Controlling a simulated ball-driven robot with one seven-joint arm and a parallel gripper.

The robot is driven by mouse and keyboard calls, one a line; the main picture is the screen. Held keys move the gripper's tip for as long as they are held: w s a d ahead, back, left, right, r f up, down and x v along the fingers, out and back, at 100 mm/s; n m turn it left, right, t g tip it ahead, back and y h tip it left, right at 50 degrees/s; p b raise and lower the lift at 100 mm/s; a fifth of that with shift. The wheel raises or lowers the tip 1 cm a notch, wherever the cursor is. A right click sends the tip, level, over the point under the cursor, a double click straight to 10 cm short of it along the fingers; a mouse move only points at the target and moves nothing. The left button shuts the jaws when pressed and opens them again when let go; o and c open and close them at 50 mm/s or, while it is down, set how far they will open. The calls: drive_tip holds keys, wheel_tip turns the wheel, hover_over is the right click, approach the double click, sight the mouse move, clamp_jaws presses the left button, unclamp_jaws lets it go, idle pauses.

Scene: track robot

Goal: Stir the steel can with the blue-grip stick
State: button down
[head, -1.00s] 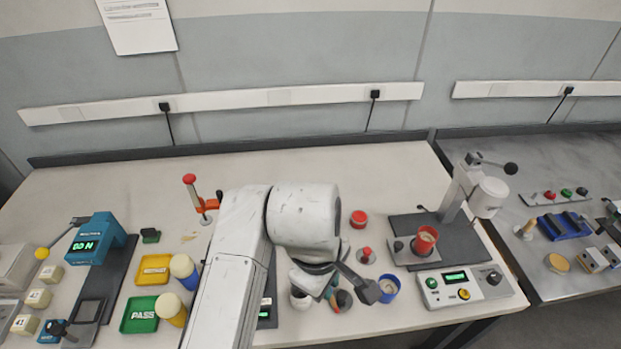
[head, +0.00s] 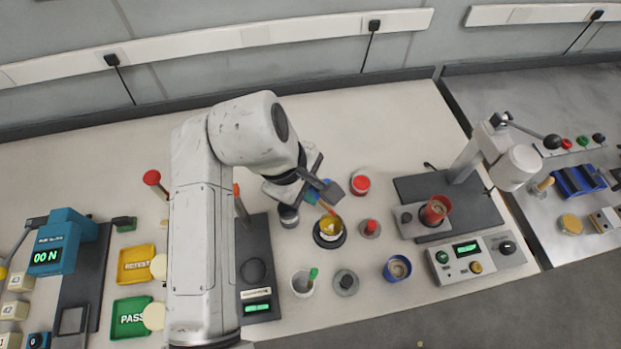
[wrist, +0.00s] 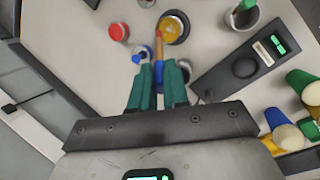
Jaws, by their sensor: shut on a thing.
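My gripper (wrist: 157,85) is shut on the blue-grip stick, and its green fingers are around the blue grip (wrist: 159,74). The stick's orange-brown shaft (head: 329,208) points down toward a round can with yellow contents (head: 324,226), which I take for the steel can. This can stands on a dark round base, and it also shows in the wrist view (wrist: 171,29). The stick's lower end overlaps the yellow contents in both views. I cannot tell whether it touches them or is just above. The wrist partly hides the grip in the head view.
A red-topped jar (head: 360,184), a small red-knobbed piece (head: 370,227) and a dark-topped jar (head: 288,215) stand close around. A pale cup (head: 302,284) with a green-handled stick, a grey-knobbed piece (head: 345,282) and a blue cup (head: 397,268) are nearer. The back of the bench is clear.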

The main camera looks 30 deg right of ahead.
wheel_tip(320, 180, down, 10)
drive_tip(key=b, duration=0.5)
drive_tip(key=shift+d+f, duration=0.15)
drive_tip(key=shift+d, duration=0.05)
idle(0.6)
idle(0.4)
